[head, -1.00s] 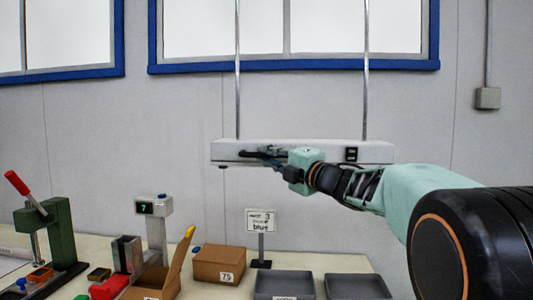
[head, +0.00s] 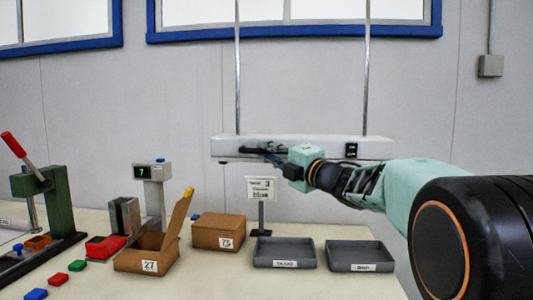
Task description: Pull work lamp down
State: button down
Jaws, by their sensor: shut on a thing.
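The work lamp (head: 215,148) is a long pale bar in the head view, hung level from two thin metal rods above the table. A dark handle (head: 250,150) runs along its front, left of the middle. My gripper (head: 268,152) reaches in from the right and is shut on the handle. The fingertips are small and partly blurred against the dark handle. My wrist covers part of the lamp's front right of the handle. A small black switch panel (head: 351,150) shows at the lamp's right.
Below on the pale table (head: 215,280) stand an open cardboard box (head: 140,262), a closed box (head: 218,232), two grey trays (head: 285,264), a sign (head: 261,189), a scale-like post with a display (head: 152,172) and a green lever press (head: 58,200). Several small coloured blocks lie at the left.

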jog(key=shift+f, duration=0.6)
jog(key=c, duration=2)
grip_release()
jog(key=shift+r, duration=0.2)
jog(key=v, duration=1.2)
